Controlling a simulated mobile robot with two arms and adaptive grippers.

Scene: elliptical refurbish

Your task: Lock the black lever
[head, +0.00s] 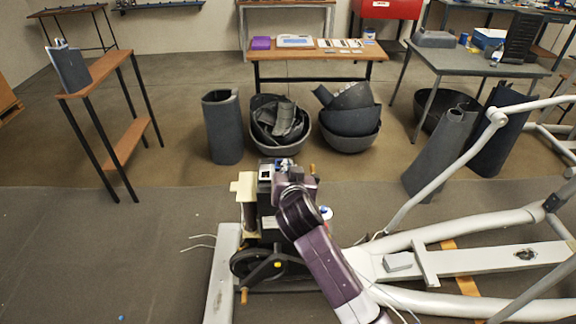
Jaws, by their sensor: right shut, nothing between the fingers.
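The grey elliptical machine fills the lower right, with its white frame (450,262) lying along the floor. Its drive unit with a dark flywheel (245,264) and a crank with orange-brown pedal ends sits at the lower centre. My purple right arm reaches up from the bottom and crosses in front of this unit. My right gripper (283,167) is at the top of the drive unit, shut and empty, and partly hidden by my own wrist. I cannot make out the black lever clearly; my arm covers part of the unit. My left gripper is not in view.
Grey bins (280,147) and a dark cylinder (222,128) stand on the floor behind the machine. A wooden bench (325,66) stands further back, and a narrow wooden-topped stand (95,75) at left. Floor at the left front is mostly clear.

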